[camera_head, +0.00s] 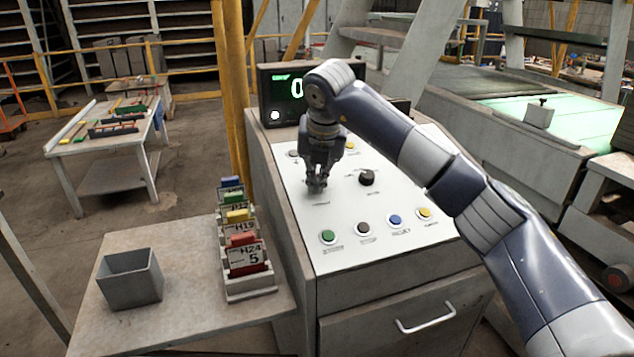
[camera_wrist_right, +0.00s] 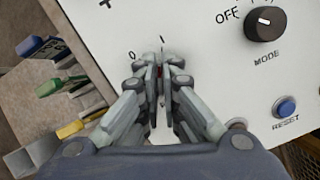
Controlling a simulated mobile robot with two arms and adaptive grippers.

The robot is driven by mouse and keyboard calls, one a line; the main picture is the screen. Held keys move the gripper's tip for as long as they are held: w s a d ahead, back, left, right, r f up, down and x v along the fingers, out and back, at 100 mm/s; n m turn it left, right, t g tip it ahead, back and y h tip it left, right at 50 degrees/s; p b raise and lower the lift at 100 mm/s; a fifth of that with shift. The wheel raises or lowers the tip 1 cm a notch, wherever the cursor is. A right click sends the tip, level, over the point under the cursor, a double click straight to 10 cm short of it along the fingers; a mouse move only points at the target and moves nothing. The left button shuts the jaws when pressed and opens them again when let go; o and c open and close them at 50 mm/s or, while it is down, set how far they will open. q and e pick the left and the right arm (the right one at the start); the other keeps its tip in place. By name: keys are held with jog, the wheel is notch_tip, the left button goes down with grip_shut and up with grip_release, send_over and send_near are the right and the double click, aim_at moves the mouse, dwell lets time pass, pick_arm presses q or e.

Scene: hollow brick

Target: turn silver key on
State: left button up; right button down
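The control panel (camera_head: 318,240) has a white sloping face. My right gripper (camera_head: 316,188) reaches down to its left part. In the right wrist view, my right gripper (camera_wrist_right: 160,68) has its fingertips close together at the panel, just below the printed marks 0 and I. Only a narrow gap shows between the fingers. The silver key is not visible; the fingers cover the spot under these marks. Whether they press on a key cannot be made out. My left gripper is not in view.
A black mode knob (camera_head: 367,178) sits right of the gripper. A lit display (camera_head: 285,90) stands behind. A grey bin (camera_head: 130,279) and a card rack (camera_head: 250,282) stand on the left side table.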

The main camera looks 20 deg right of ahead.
jog(key=shift+m, duration=0.6)
jog(key=shift+r, duration=0.1)
jog(key=c, duration=1.8)
grip_release()
jog(key=v, duration=1.2)
